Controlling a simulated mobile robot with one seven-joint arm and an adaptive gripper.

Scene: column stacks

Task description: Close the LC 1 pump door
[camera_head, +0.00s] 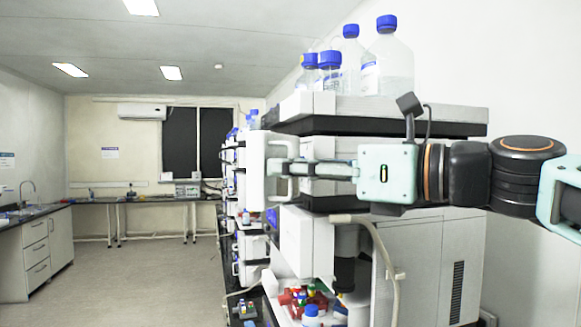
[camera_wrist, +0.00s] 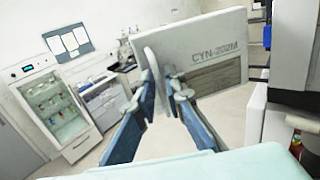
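The pump door is a white panel marked CYN-202M (camera_wrist: 215,55) in the wrist view. It stands swung out from the instrument stack, and a pale curved handle (camera_wrist: 158,70) is at its left edge. In the head view the door (camera_head: 254,172) is a white slab at the stack's front left. My gripper (camera_head: 271,168) is level with it, close on its right side. In the wrist view my gripper (camera_wrist: 164,84) has its fingers apart, one on each side of the handle. I cannot tell whether either finger touches the handle.
Blue-capped bottles (camera_head: 388,60) stand on the stack's top. Small coloured bottles (camera_head: 308,302) sit low at its front, near a beige hose (camera_head: 385,262). More stacks continue behind. The floor (camera_head: 130,275) to the left is clear. A glass-fronted cabinet (camera_wrist: 52,103) stands across the room.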

